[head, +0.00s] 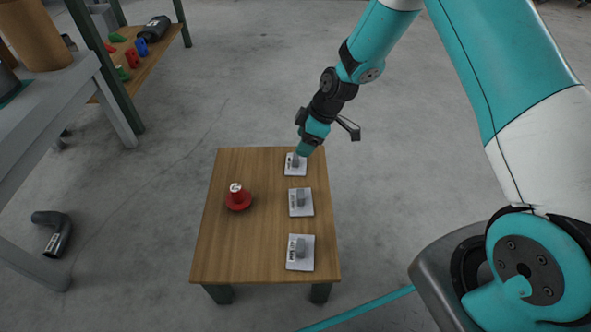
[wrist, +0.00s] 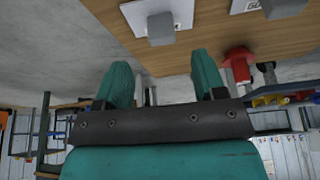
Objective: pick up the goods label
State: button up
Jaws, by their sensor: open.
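Three white label cards, each with a grey block on it, lie in a column along the right side of the wooden table: a far card (head: 293,170), a middle card (head: 308,211) and a near card (head: 306,263). Their print is too small to read in the head view. In the wrist view one card (wrist: 184,11) shows with its grey block (wrist: 160,28), and a second card (wrist: 238,6) at the top edge shows letters like "GO", partly cut off. My gripper (head: 306,147) is open and empty above the far card; its teal fingers (wrist: 160,68) are apart in the wrist view.
A red round-based object (head: 238,198) stands on the left half of the wooden table (head: 245,250). A dark bent pipe (head: 53,233) lies on the floor at left. Grey and wooden benches stand at upper left.

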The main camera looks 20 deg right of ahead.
aim_at(296, 160)
jog(key=shift+b+x, duration=2.4)
jog(key=shift+x, duration=0.75)
jog(key=shift+s+r, duration=0.1)
jog(key=shift+s, duration=0.05)
jog(key=c, duration=1)
